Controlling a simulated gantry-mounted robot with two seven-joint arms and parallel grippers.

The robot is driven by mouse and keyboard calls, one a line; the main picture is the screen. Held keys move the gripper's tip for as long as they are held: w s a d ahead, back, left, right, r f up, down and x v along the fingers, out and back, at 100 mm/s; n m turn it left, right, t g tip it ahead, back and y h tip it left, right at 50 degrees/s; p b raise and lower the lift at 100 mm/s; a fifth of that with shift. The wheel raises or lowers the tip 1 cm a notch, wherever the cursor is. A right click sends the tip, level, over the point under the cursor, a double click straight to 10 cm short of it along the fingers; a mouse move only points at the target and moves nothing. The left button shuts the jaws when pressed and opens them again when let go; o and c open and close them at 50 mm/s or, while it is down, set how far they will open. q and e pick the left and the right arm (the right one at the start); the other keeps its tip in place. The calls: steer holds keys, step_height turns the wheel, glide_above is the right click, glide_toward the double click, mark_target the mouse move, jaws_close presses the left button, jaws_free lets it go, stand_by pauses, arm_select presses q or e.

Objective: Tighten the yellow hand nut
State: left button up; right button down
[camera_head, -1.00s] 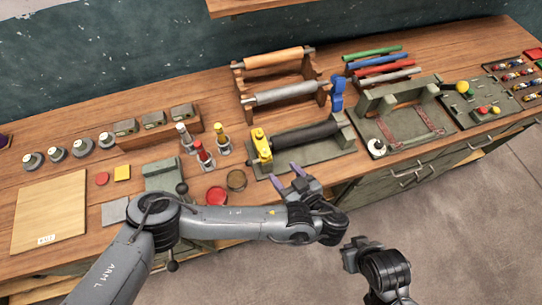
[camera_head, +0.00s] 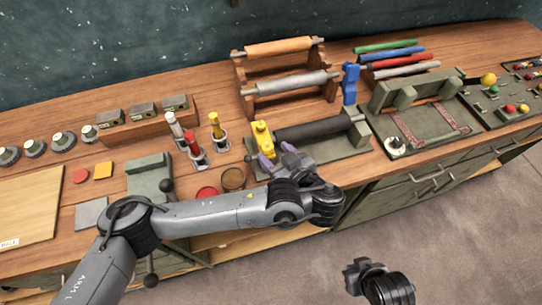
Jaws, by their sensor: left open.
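A yellow piece (camera_head: 262,138), which looks like the hand nut, stands at the left end of a black roller (camera_head: 312,128). The roller lies across a grey-green stand (camera_head: 345,148) near the front of the bench. My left gripper (camera_head: 276,156) is open, its two purple-tipped fingers apart just in front of the yellow piece's lower part. Nothing shows between the fingers, and I cannot tell whether they touch it. The hand hides part of the stand. My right gripper (camera_head: 354,277) is low in the view, away from the bench; its jaws are not clear.
Red and yellow marker-like tools (camera_head: 194,145) stand left of the roller stand. A red dish (camera_head: 207,193) and a brown dish (camera_head: 233,179) sit near the bench edge. A blue upright piece (camera_head: 350,84) is behind the roller. A press-like frame (camera_head: 420,95) is on the right.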

mark_target(268, 148)
arm_select(q)
steer(key=shift+w+a+f, duration=0.2)
steer(key=shift+w+f, duration=0.05)
steer(key=shift+x, duration=1.1)
steer(key=shift+r, duration=0.15)
steer(key=shift+b, duration=0.35)
steer(key=c, duration=1)
